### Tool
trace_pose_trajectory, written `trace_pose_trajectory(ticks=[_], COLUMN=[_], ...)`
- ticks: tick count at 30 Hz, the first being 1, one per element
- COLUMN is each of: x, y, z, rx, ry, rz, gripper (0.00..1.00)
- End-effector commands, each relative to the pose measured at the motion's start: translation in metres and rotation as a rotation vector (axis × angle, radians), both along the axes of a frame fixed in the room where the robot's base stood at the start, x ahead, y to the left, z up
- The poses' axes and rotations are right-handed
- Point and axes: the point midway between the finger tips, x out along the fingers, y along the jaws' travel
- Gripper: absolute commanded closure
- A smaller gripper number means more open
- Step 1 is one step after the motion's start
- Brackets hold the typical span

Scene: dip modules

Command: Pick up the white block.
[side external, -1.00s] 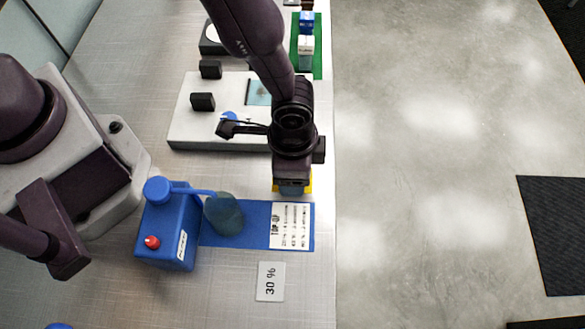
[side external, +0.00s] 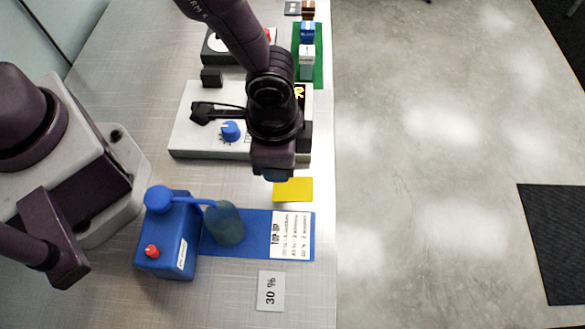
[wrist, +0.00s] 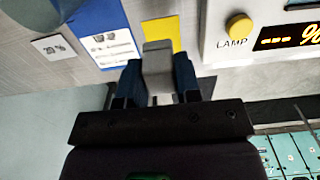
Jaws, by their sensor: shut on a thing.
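The white block (wrist: 157,68) shows in the wrist view, pale grey-white, between the two blue fingers of my gripper (wrist: 158,88). My gripper is shut on it. In the side view my gripper (side external: 275,174) points down just behind the yellow square (side external: 293,189), beside the front edge of the pale instrument. The block cannot be made out there. The yellow square also shows in the wrist view (wrist: 164,33), past the block, and its visible part is bare.
The pale instrument (side external: 200,140) has a blue knob (side external: 230,131) and a lit display. Small labelled items stand on a green strip (side external: 317,70). A percent card (side external: 270,291) lies in front.

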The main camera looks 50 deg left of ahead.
Motion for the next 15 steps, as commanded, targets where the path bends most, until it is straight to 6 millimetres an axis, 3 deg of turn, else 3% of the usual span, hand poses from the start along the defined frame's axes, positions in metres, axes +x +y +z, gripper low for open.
trace_pose_trajectory(ticks=[4, 9, 15], x=[-0.020, -0.053, -0.075], y=[0.018, 0.048, 0.069], z=[0.035, 0.053, 0.067], rx=[-0.004, -0.002, -0.002], ry=[-0.006, -0.004, -0.004], rz=[0.000, -0.001, 0.000], gripper=[0.91, 0.91, 0.91])
